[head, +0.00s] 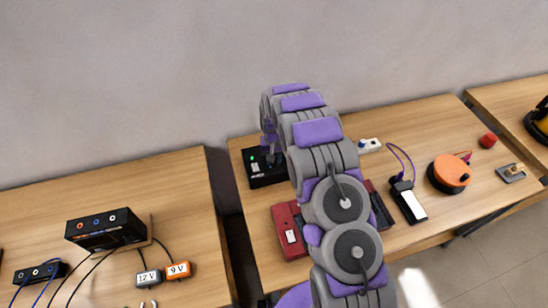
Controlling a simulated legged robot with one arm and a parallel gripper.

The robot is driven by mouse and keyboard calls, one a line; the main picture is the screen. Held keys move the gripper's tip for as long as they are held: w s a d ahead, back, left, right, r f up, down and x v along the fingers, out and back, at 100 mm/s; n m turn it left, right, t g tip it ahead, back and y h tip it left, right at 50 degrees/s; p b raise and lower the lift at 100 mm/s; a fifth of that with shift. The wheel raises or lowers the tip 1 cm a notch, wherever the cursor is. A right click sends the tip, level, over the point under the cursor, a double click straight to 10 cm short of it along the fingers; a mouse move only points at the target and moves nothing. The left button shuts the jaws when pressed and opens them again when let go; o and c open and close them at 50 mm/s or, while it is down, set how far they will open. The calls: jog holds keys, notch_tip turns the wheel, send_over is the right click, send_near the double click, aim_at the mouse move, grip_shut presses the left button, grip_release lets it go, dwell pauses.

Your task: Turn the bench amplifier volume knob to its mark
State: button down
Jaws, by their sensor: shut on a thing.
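A black box with a small green light (256,181), apparently the bench amplifier, sits near the wall edge of the middle table. My arm reaches over the table to it from the front. My gripper (270,152) is small in the picture, pointing down at the top of the box, and is shut on what appears to be the volume knob. The knob and its mark are hidden by the gripper or too small to make out.
A red device (289,232) lies in front of the box, partly behind my arm. To the right are a black-and-white device with a purple cable (408,201), an orange round reel (449,173) and a red knob-like piece (488,141). A gap separates the left table (185,200).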

jog(key=shift+w+r+m, duration=0.1)
jog(key=shift+m, duration=0.55)
jog(key=shift+w+r+m, duration=0.1)
jog(key=shift+m, duration=0.85)
jog(key=c, duration=1.3)
grip_release()
jog(key=o, duration=0.4)
jog(key=shift+s+a+f, duration=0.1)
jog(key=shift+s+f, duration=0.05)
jog(key=shift+o, duration=0.2)
notch_tip(320, 180, up, 17)
jog(key=p, duration=0.1)
